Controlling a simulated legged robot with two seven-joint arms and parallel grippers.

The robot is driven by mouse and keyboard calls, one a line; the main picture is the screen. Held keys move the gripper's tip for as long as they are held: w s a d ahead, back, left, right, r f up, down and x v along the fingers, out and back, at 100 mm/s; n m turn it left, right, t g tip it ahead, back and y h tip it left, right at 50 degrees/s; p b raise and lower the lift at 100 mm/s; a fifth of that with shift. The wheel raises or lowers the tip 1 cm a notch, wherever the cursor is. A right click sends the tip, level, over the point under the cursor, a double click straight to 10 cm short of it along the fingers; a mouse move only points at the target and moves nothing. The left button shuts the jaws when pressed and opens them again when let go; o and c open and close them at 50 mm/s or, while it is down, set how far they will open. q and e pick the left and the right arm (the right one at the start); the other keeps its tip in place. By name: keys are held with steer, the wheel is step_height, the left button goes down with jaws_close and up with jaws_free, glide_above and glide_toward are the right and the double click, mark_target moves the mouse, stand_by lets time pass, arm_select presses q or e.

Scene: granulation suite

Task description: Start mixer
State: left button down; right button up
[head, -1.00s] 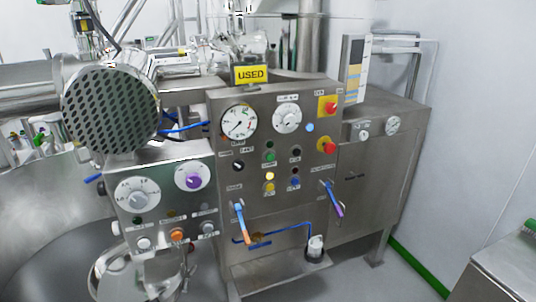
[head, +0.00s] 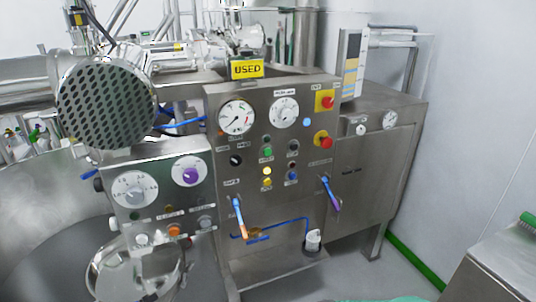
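The mixer's steel control panel (head: 222,170) stands in the middle of the head view. It carries two round gauges, a left one (head: 236,118) and a right one (head: 284,112). A red button on a yellow plate (head: 324,101) is at its upper right, with another red button (head: 323,140) below. A green button (head: 267,152), a yellow button (head: 267,171) and a blue button (head: 292,175) sit mid-panel. A smaller panel (head: 120,208) on the left has a white dial (head: 134,189), a purple-centred dial (head: 188,171) and an orange button (head: 174,230). Neither gripper shows.
A yellow "USED" sign (head: 247,69) stands on top of the panel. Two lever handles, left (head: 239,217) and right (head: 330,194), stick out from its front. A perforated round cover (head: 106,103) is at upper left. A steel bench (head: 492,278) is at lower right.

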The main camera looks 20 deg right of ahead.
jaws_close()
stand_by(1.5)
